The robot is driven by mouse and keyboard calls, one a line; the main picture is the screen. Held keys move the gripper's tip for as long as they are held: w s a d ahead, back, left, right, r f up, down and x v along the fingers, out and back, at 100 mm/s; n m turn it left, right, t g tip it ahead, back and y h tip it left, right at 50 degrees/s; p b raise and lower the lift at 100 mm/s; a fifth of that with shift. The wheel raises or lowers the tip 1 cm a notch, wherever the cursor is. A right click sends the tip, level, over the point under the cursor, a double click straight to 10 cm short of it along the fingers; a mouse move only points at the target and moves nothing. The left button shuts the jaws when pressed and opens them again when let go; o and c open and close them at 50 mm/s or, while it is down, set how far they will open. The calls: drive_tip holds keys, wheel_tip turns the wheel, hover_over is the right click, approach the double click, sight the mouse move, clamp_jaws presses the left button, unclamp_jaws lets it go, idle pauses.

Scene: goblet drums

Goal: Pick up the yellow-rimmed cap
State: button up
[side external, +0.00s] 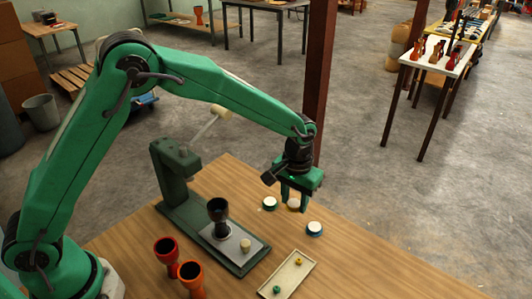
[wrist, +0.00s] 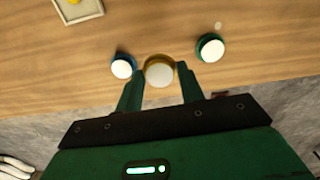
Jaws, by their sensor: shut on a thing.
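The yellow-rimmed cap (wrist: 159,72), with a white top, sits between the fingertips of my gripper (wrist: 160,69) in the wrist view. My gripper (side external: 295,203) is shut on it, one finger on each side. In the side view the cap (side external: 294,204) shows pale between the fingers, its rim partly hidden. It looks larger than its neighbours in the wrist view; I cannot tell how far it is off the table. A blue-rimmed cap (wrist: 122,67) lies close to the left finger, and a green-rimmed cap (wrist: 210,48) lies to the right.
The wooden table (side external: 350,262) carries a green lever press (side external: 178,175) with a dark goblet drum (side external: 218,212) on its base. Two red-orange goblets (side external: 191,275) stand front left. A shallow tray (side external: 271,270) holds small pieces. The table's edge is near my gripper.

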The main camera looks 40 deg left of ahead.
drive_tip(key=s+d+r, duration=0.6)
drive_tip(key=s, duration=0.2)
drive_tip(key=shift+s+d+r, duration=0.15)
drive_tip(key=shift+s+d, duration=0.1)
idle(0.4)
